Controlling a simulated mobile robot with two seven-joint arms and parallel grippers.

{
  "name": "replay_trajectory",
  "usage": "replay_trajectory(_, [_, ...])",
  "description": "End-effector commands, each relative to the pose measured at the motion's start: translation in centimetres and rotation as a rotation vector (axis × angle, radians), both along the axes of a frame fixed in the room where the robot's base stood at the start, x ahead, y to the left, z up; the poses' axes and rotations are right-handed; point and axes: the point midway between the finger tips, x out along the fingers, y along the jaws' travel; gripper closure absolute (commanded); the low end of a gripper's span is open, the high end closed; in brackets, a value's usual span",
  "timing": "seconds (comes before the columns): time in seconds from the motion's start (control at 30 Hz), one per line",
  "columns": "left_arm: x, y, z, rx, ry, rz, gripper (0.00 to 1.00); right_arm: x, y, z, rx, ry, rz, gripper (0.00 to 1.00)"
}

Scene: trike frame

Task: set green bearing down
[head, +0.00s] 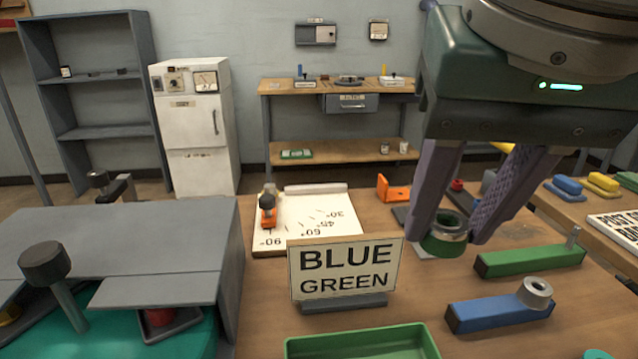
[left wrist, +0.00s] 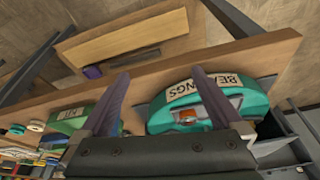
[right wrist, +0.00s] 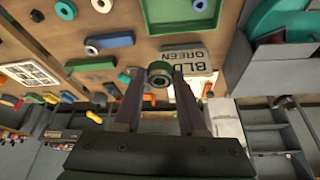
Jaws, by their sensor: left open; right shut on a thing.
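My right gripper (head: 448,238) is shut on the green bearing (head: 443,242), a ring with a grey metal top and green lower band. It hangs above the table between the fingertips; the right wrist view also shows it (right wrist: 160,81). To its right lies a green bar (head: 530,261) with an upright metal pin near its far end. A blue bar (head: 495,312) in front carries a metal bearing (head: 535,292) at its right end. My left gripper (left wrist: 160,75) is open and empty in the left wrist view, above a teal bin labelled BEARINGS (left wrist: 238,108).
A BLUE GREEN sign (head: 345,270) stands left of the bars, with a green tray (head: 365,343) in front. A white angle board (head: 305,215) and an orange bracket (head: 393,191) lie behind.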

Motion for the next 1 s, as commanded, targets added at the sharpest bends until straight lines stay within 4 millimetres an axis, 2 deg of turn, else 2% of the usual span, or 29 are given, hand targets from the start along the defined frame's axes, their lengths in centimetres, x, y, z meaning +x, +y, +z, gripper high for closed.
replay_trajectory(0.07, [0.0, 0.1, -0.6, 0.003, -0.003, -0.001, 0.0, 0.1, -0.1, -0.6, 0.002, 0.0, -0.026, 1.0])
replay_trajectory(0.17, [0.1, 0.2, -2.0, 0.006, -0.004, -0.001, 0.0, 0.0, -0.2, -2.6, 0.002, 0.005, -0.039, 1.0])
replay_trajectory(0.3, [0.1, 0.3, -4.0, 0.009, -0.005, -0.002, 0.0, 0.0, -0.3, -6.6, -0.001, 0.006, -0.039, 1.0])
replay_trajectory(0.5, [0.1, 0.4, -5.6, 0.014, -0.003, -0.004, 0.0, 0.0, -0.3, -12.1, -0.003, 0.004, -0.037, 1.0])
replay_trajectory(0.6, [0.1, 0.4, -6.2, 0.014, -0.003, -0.004, 0.0, 0.0, -0.3, -14.2, -0.001, 0.003, -0.037, 1.0])
replay_trajectory(0.83, [0.0, 0.4, -6.8, 0.013, -0.003, -0.004, 0.0, 0.1, -0.3, -16.3, 0.001, 0.002, -0.036, 1.0])
replay_trajectory(1.0, [0.0, 0.3, -7.9, 0.01, -0.003, -0.002, 0.0, 0.0, -0.3, -19.2, 0.0, 0.003, -0.035, 1.0])
